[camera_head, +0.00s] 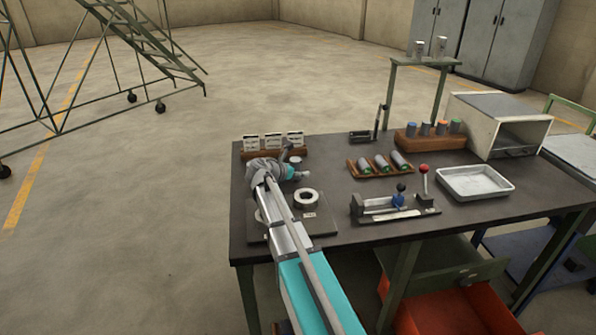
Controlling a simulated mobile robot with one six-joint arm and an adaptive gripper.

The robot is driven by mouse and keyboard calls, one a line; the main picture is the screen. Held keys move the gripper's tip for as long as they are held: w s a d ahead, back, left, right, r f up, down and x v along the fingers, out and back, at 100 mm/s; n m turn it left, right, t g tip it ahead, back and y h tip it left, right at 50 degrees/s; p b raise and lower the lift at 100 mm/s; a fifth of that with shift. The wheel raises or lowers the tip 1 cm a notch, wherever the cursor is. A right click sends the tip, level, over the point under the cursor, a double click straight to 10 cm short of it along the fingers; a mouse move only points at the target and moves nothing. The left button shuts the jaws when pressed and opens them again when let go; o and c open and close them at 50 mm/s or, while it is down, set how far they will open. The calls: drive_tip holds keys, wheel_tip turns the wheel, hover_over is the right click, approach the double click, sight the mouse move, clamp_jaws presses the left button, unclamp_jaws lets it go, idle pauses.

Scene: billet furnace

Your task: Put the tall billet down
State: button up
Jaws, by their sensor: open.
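My gripper (296,168) is over the left part of the dark table (340,235), seen small and from behind. Its jaws are open, but the fingertips are hard to make out. A small pale cylinder (295,160) stands right beside the gripper; I cannot tell whether they touch. Several metal cylinders stand on the raised shelf (425,64) at the back, and the right one (441,46) looks tallest. I cannot tell for sure which piece is the tall billet. A dark plate (322,226) with a pale ring (306,198) lies in front of the gripper; my arm hides part of it.
A wooden holder (275,154) with white cards stands behind the gripper. To the right are a tray of lying cylinders (380,165), a wooden block (430,142) with colour-topped cylinders, a lever fixture (395,208), a metal tray (474,182) and a box furnace (497,122).

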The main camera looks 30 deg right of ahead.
drive_tip(key=shift+r, duration=0.1)
drive_tip(key=shift+a+r, duration=0.1)
drive_tip(key=p+v, duration=0.5)
drive_tip(key=v, duration=0.6)
drive_tip(key=shift+s+a+r, duration=0.15)
drive_tip(key=shift+s+a, duration=0.05)
drive_tip(key=shift+a, duration=0.15)
drive_tip(key=shift+s, duration=0.1)
idle(0.6)
